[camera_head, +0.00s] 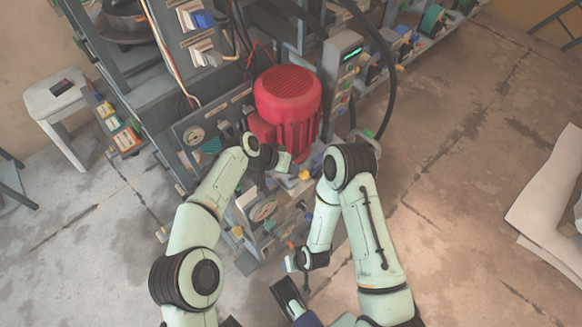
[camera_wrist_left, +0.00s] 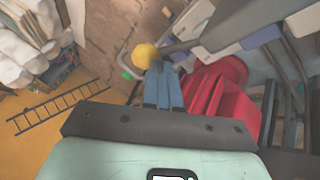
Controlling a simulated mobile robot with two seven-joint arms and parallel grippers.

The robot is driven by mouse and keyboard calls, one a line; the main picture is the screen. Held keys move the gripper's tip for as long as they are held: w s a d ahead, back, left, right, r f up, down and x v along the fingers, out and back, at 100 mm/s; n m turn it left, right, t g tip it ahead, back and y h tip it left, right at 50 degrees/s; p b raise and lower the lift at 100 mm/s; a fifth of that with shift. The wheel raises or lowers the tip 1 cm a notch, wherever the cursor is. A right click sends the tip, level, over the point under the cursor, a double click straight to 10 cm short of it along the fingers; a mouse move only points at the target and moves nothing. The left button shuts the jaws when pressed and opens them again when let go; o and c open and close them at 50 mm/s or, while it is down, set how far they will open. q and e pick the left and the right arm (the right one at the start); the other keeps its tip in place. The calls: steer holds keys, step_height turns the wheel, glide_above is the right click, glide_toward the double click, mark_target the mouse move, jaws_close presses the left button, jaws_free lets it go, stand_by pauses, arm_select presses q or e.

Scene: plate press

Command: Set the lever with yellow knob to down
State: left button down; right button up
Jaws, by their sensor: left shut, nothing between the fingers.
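The yellow knob (camera_head: 304,175) of the lever shows in the head view just right of my left gripper (camera_head: 292,168), on the machine below the red motor. In the left wrist view the round yellow knob (camera_wrist_left: 145,55) is at the upper left of the tips of my left gripper (camera_wrist_left: 163,68). The blue fingers are shut with nothing between them. The knob looks very near the fingertips; I cannot tell whether they touch. The lever's shaft is mostly hidden. My right gripper (camera_head: 291,260) is lower down in the head view, apart from the knob; its fingers are unclear.
The red motor (camera_head: 288,100) stands just behind my left gripper and also shows in the left wrist view (camera_wrist_left: 220,90). A box with a green display (camera_head: 342,70) and black cables are at its right. A white stool (camera_head: 60,105) stands left.

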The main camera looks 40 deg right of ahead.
arm_select(q)
steer(key=p+v, duration=0.2)
steer(key=v, duration=1.1)
steer(key=shift+p, duration=0.3)
arm_select(e)
steer(key=shift+g, duration=0.5)
steer(key=s+a+r, duration=0.2)
steer(key=s+r, duration=0.1)
arm_select(q)
steer(key=shift+w+a, duration=0.1)
steer(key=shift+a, duration=0.1)
